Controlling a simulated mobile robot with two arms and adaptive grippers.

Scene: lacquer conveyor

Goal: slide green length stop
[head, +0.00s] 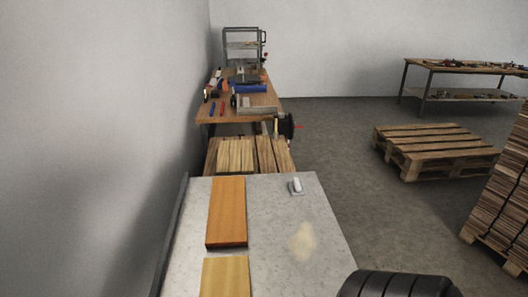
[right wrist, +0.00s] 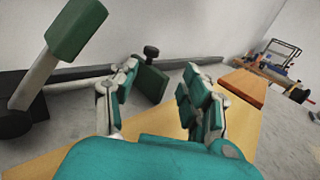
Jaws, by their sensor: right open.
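In the right wrist view a dark green plate, which looks like the green length stop (right wrist: 153,84), stands at the long dark rail (right wrist: 70,77) with a black knob (right wrist: 151,51) above it. My right gripper (right wrist: 160,75) is open. Its left finger overlaps the stop's left edge in the picture, and the right finger is to the right of the stop, apart from it. Whether any finger touches the stop cannot be told. The stop does not show in the head view, where the rail (head: 170,235) runs along the table's left edge. My left gripper is not in view.
A lever with a green grip (right wrist: 77,28) rises from a black base (right wrist: 15,105) left of the gripper. An orange-brown board (head: 227,210) and a yellowish board (head: 225,278) lie on the grey table (head: 275,235). A small white-topped object (head: 296,187) stands at right.

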